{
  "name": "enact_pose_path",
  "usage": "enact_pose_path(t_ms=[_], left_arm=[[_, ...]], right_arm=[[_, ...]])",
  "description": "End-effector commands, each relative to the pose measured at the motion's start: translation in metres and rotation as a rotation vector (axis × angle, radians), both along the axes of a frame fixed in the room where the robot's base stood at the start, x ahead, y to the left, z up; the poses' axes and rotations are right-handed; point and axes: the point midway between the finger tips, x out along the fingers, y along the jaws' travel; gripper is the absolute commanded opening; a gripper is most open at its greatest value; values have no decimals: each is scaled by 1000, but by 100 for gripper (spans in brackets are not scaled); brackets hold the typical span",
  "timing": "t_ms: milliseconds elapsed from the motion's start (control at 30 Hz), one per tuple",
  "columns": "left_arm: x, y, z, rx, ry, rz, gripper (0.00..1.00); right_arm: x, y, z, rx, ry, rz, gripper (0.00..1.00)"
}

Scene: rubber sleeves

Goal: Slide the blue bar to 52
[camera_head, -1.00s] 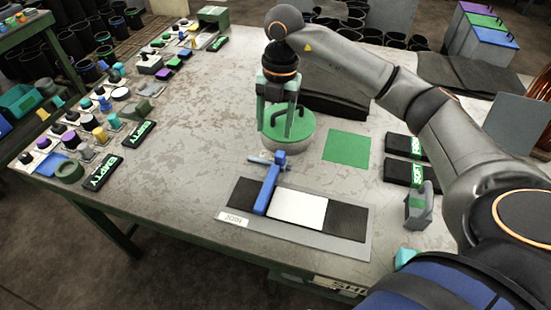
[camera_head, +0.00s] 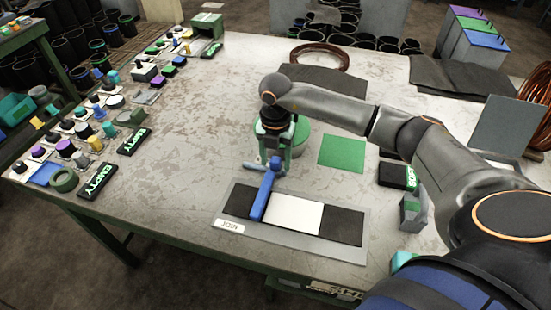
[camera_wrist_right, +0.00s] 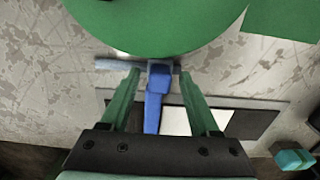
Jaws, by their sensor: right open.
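The blue bar (camera_head: 262,200) lies across a grey plate (camera_head: 345,249) with dark strips and a white middle piece. It sits at the left edge of the white piece (camera_head: 295,214), and a grey-blue cross handle (camera_head: 252,167) is at its far end. My right gripper (camera_head: 274,160) is open above the bar's far end. In the right wrist view the bar (camera_wrist_right: 153,108) shows between the spread fingers of this gripper (camera_wrist_right: 160,76); contact cannot be told. I see no readable 52. My left gripper is not in view.
A round green-topped block (camera_head: 301,132) stands just behind the gripper. A green square (camera_head: 342,152) lies to its right, and a grey-green block (camera_head: 413,209) stands right of the plate. Small parts crowd the table's left side. The table left of the plate is clear.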

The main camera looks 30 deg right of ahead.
Motion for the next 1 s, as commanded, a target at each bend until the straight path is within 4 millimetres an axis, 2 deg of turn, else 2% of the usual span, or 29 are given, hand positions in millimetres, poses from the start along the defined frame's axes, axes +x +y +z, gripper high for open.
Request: enact_pose_path(t_ms=[267, 833, 1000], left_arm=[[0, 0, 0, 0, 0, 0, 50], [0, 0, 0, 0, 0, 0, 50], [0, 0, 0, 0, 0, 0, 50]], right_arm=[[0, 0, -2, 0, 0, 1, 62], [0, 0, -1, 1, -1, 0, 0], [0, 0, -1, 1, -1, 0, 0]])
